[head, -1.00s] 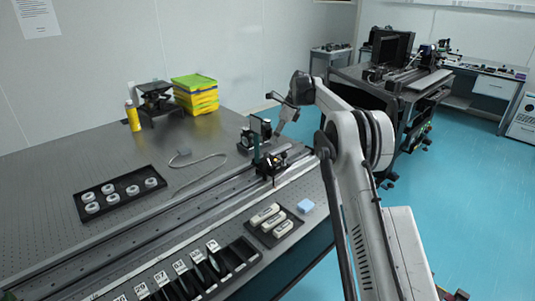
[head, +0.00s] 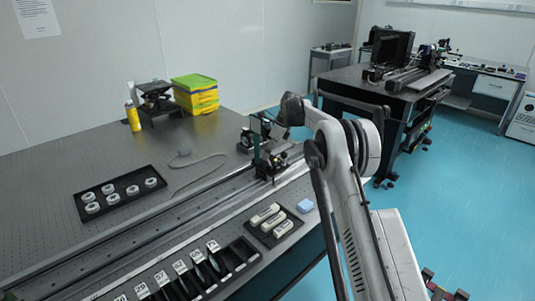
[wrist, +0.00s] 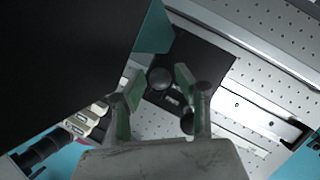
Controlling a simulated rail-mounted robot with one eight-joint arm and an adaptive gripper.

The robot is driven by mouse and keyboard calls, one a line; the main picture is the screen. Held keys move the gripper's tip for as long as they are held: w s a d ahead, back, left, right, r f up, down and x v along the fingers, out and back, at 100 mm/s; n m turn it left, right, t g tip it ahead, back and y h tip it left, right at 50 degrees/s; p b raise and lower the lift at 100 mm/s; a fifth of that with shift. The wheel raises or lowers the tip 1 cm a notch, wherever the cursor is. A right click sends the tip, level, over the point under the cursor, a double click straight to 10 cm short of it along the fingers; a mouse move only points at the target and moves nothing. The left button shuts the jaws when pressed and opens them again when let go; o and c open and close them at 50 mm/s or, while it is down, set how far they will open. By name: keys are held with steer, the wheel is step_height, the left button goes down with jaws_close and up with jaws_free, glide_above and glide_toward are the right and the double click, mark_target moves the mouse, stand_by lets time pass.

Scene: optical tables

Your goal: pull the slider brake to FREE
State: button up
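The slider (head: 264,165) is a dark carriage on the long rail, with an upright dark green plate on it. In the wrist view its black top (wrist: 200,62) shows a round dark knob (wrist: 160,78) and small light marking too small to read. My gripper (wrist: 155,98) is open, its two green-padded fingers apart on either side of the knob's near side, with nothing visibly held. I cannot tell whether a finger touches the brake, or which setting it is at. In the head view my gripper (head: 272,128) is over the slider, partly hidden by my wrist.
The rail (head: 130,232) runs along the perforated table. A large black surface (wrist: 60,60) fills the wrist view's left.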

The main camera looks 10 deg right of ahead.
mark_target(276, 172)
jaws_close()
steer(key=shift+s+d+b, duration=0.1)
steer(key=shift+b, duration=0.2)
steer(key=s+t+y+b, duration=0.1)
steer(key=b, duration=0.1)
steer(key=d+t+y+b, duration=0.1)
steer(key=t+b, duration=0.1)
steer(key=s+n+t+y+b, duration=0.1)
steer(key=b, duration=0.1)
steer(key=shift+s+d+t, duration=0.3)
steer(key=shift+s+d, duration=0.05)
steer(key=t+y+b, duration=0.1)
steer(key=s+d+t+b, duration=0.1)
steer(key=b, duration=0.1)
steer(key=shift+s+f+n+t+y+b, duration=0.25)
steer(key=shift+f+n+t+y+b, duration=0.05)
steer(key=shift+y, duration=0.1)
steer(key=shift+s+d+f+n+t+y+b, duration=0.2)
steer(key=shift+s+t+y+b, duration=0.1)
steer(key=shift+t+y+b, duration=0.4)
steer(key=shift+s+d+f+n+t+y+b, duration=0.1)
steer(key=shift+s+n+t+y+b, duration=0.2)
steer(key=shift+b, duration=0.55)
steer(key=shift+r, duration=0.1)
steer(key=shift+o, duration=1.6)
jaws_free()
